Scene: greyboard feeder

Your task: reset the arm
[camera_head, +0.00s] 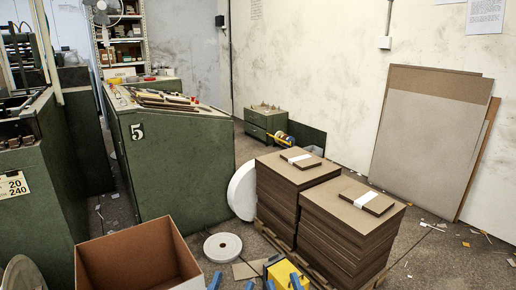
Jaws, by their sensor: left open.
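My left gripper (232,283) shows at the bottom edge as two blue fingertips. They are spread apart with nothing visible between them, just right of the open cardboard box (117,244). My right gripper (283,283) shows as two blue fingertips at the bottom edge, right of the left one. A yellow and black object (287,269) lies in the picture between and behind these tips. I cannot tell whether the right fingers touch it. The rest of both grippers and both arms is out of view.
Two stacks of greyboard (346,226) stand on a pallet at the right, each topped with a banded bundle. A white roll (223,247) lies flat on the floor. A green cabinet (175,165) stands behind. Large boards (420,135) lean on the wall.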

